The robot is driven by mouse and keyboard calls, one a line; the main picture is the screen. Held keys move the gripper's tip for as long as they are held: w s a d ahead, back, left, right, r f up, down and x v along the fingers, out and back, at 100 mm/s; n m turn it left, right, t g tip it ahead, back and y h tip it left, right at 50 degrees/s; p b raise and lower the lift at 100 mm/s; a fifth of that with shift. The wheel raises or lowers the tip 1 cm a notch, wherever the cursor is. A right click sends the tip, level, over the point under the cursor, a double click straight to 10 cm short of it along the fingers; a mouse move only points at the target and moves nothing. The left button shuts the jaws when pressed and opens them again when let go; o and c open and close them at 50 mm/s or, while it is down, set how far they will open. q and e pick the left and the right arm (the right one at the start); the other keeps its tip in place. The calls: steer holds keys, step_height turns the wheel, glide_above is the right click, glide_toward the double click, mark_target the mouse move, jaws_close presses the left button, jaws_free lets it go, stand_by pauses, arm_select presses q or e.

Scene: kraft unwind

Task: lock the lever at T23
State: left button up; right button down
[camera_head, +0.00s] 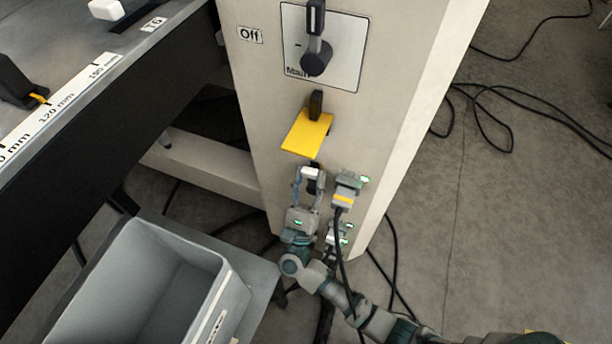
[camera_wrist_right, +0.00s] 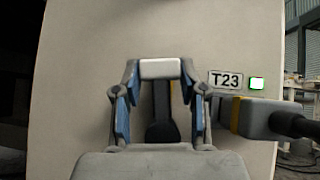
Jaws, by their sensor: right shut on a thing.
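The grey cabinet (camera_head: 255,130) stands upright ahead. My right gripper (camera_head: 311,171) is at its lower front, left of a grey plug with a yellow band (camera_head: 344,197). In the right wrist view my right gripper (camera_wrist_right: 160,72) has its two fingers against the ends of a light grey block, which looks like the lever's grip (camera_wrist_right: 160,68). A black lever part (camera_wrist_right: 161,122) shows below it, between the fingers; its lower end is hidden by my gripper. The T23 label (camera_wrist_right: 225,79) and a lit green lamp (camera_wrist_right: 257,83) are to the right. My left gripper is not in view.
A yellow plate (camera_head: 306,133) and the main switch (camera_head: 316,58), marked Off, are above my gripper. The plug (camera_wrist_right: 265,118) and its cable are close on the right. A grey bin (camera_head: 215,290) stands lower left. Black cables (camera_head: 480,90) lie on the floor at right.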

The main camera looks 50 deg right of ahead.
steer(key=shift+a+r+m, duration=0.1)
steer(key=shift+r+m, duration=0.1)
steer(key=shift+m, duration=0.1)
steer(key=c, duration=0.6)
jaws_free()
steer(key=shift+s+a, duration=0.1)
steer(key=shift+c, duration=0.2)
step_height(320, 180, up, 10)
steer(key=shift+f, duration=0.1)
